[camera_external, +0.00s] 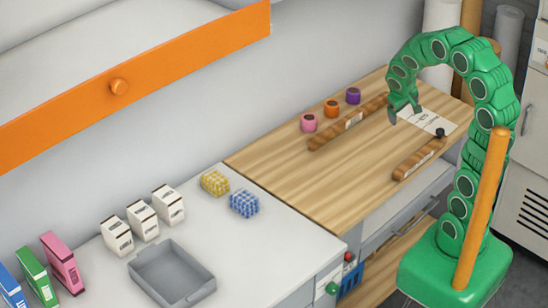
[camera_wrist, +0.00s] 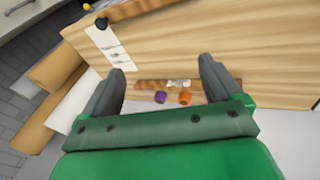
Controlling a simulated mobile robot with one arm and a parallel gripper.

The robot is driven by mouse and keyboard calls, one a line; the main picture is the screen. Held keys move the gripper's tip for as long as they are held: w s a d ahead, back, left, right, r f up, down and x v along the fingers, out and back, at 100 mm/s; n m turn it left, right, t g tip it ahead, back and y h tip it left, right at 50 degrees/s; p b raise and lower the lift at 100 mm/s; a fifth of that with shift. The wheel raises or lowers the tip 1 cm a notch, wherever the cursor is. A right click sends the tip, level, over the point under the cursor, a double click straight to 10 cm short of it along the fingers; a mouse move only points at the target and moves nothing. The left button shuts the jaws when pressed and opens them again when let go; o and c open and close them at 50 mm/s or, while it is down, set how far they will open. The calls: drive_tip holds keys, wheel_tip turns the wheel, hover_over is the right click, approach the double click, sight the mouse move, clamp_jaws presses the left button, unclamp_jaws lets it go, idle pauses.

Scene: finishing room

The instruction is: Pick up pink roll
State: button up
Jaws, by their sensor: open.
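The pink roll (camera_external: 309,122) stands on the wooden worktop (camera_external: 300,165), at the left end of a row with an orange roll (camera_external: 332,108) and a purple roll (camera_external: 353,96). My gripper (camera_external: 404,108) is open and empty, to the right of all three rolls, over the right part of the worktop. In the wrist view, the purple roll (camera_wrist: 160,97) and orange roll (camera_wrist: 185,98) show between the fingers (camera_wrist: 161,66). The pink roll does not show there; my right-hand finger may cover it.
A long wooden strip (camera_external: 330,136) lies just in front of the rolls. A shorter strip (camera_external: 418,160) and a paper sheet (camera_external: 428,120) lie to the right. An orange-edged shelf (camera_external: 200,55) hangs above left. White boxes (camera_external: 142,220) and a grey tray (camera_external: 172,272) stand on the left counter.

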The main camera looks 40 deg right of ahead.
drive_tip(key=w+d+f+n+t, duration=0.25)
drive_tip(key=w+d, duration=0.25)
drive_tip(key=w, duration=0.8)
drive_tip(key=w+d+f+n+t, duration=0.1)
drive_tip(key=w+d+t, duration=0.4)
drive_tip(key=w, duration=0.7)
drive_tip(key=w+f+n+t+y, duration=0.25)
drive_tip(key=w+f+y, duration=0.25)
drive_tip(key=w+f, duration=0.3)
drive_tip(key=n+g+y, duration=0.1)
drive_tip(key=n+y, duration=0.2)
drive_tip(key=y, duration=0.3)
approach(312, 118)
drive_tip(key=shift+w+f, duration=0.1)
drive_tip(key=shift+w, duration=1)
drive_tip(key=shift+s+a+f, duration=0.15)
drive_tip(key=shift+a+f, duration=0.2)
drive_tip(key=shift+a, duration=0.1)
drive_tip(key=shift+x, duration=3.75)
drive_tip(key=shift+f, duration=0.1)
drive_tip(key=shift+c, duration=0.2)
